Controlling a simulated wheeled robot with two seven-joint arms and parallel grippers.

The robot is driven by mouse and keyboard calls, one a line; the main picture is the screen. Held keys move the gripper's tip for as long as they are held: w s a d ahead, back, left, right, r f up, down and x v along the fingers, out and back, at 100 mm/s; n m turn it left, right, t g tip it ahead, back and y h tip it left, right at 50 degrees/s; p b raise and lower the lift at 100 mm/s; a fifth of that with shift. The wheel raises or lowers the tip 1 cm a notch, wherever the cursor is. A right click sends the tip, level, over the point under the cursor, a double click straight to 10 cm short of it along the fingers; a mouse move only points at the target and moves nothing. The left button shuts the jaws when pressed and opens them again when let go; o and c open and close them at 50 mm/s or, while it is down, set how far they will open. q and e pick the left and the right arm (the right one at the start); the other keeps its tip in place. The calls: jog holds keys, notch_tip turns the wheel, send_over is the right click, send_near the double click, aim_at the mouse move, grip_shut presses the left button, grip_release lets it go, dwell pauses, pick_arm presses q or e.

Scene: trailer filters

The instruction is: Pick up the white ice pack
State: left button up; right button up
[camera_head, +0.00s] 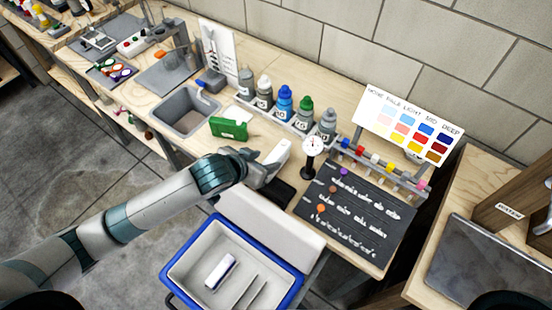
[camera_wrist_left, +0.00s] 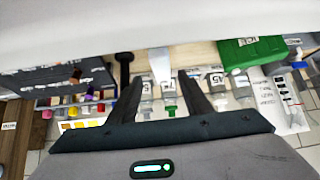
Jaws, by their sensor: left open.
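A white block with blue edging, which looks like the ice pack (camera_head: 220,272), lies inside the blue-rimmed cooler (camera_head: 178,262). My left gripper (camera_head: 272,172) is over the workbench edge, above and beyond the cooler, clear of the block. In the left wrist view its two dark fingers (camera_wrist_left: 160,98) are spread apart. A white piece (camera_head: 280,153) shows just beyond the gripper; a white piece also appears between the fingers in the wrist view (camera_wrist_left: 160,66), and I see no grip on it. My right gripper is not in view.
The cooler's white lid (camera_head: 270,222) stands open below the gripper. On the bench are a green box (camera_head: 229,128), a gauge on a black stand (camera_head: 313,147), several bottles (camera_head: 285,101), a dark board (camera_head: 352,212) and a grey sink (camera_head: 184,110).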

aim_at(275, 156)
pick_arm(q)
jog(key=shift+w+d+f, duration=0.15)
jog(key=shift+w+f, duration=0.05)
jog(key=shift+f, duration=0.1)
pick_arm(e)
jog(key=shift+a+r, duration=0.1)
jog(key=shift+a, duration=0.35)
pick_arm(q)
jog(key=shift+w+d+f+p, duration=0.25)
jog(key=shift+w+p, duration=0.2)
jog(key=shift+w+d+f+p, duration=0.2)
jog(key=shift+w+p, duration=0.25)
jog(key=shift+p+x, duration=0.3)
jog(key=shift+x, duration=0.65)
jog(key=shift+w+d+f, duration=0.25)
jog(key=shift+w+f, duration=0.1)
jog(key=shift+f, duration=0.1)
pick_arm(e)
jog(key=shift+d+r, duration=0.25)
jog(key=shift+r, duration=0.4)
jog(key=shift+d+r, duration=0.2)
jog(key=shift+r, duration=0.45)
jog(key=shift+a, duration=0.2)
pick_arm(q)
grip_shut()
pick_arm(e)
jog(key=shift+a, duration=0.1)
